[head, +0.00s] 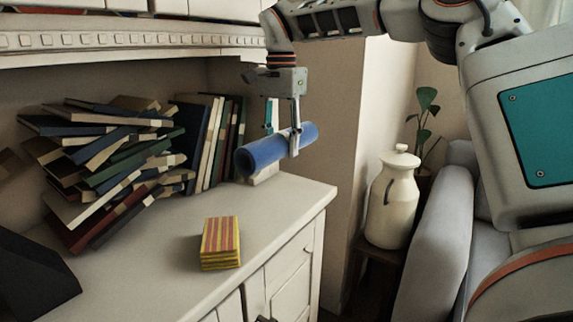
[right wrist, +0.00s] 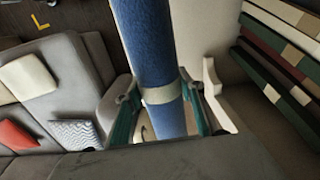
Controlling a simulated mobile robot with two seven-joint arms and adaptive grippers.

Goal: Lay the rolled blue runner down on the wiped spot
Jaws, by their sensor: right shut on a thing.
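The rolled blue runner (head: 275,149) is held in the air above the far right end of the white cabinet top (head: 170,275). My right gripper (head: 282,142) points down and is shut on it around its middle. In the right wrist view the runner (right wrist: 148,45) runs between the fingers, with a pale band around it. A folded or stacked striped block (head: 221,243), red and yellow, lies on the cabinet top in front of the runner. I cannot make out a wiped spot on the surface. My left gripper is not in view.
A leaning heap of books (head: 110,160) and upright books (head: 210,140) stand at the back left. A dark object (head: 30,275) fills the lower left. A cream jug (head: 391,205) and grey sofa (head: 435,240) are right of the cabinet.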

